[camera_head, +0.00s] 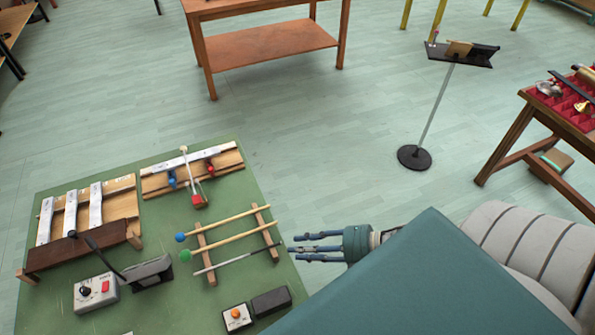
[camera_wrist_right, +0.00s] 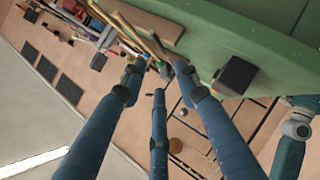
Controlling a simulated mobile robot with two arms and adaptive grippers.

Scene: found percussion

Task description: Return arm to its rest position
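My right gripper (camera_head: 303,248) is at the lower middle of the head view, just right of the green table's edge. Its blue fingers point left toward the mallet rack and are apart from each other. In the right wrist view the fingers (camera_wrist_right: 158,85) are spread with nothing between them. The gripper touches nothing that I can see. My left gripper is not in the head view.
The green table (camera_head: 235,185) holds chime bars (camera_head: 72,215), a wooden rack with mallets (camera_head: 225,238), a grey control box (camera_head: 95,292) and a black block (camera_head: 271,301). A music stand (camera_head: 440,105) and a table with a red tray (camera_head: 560,105) stand right. Open floor lies between.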

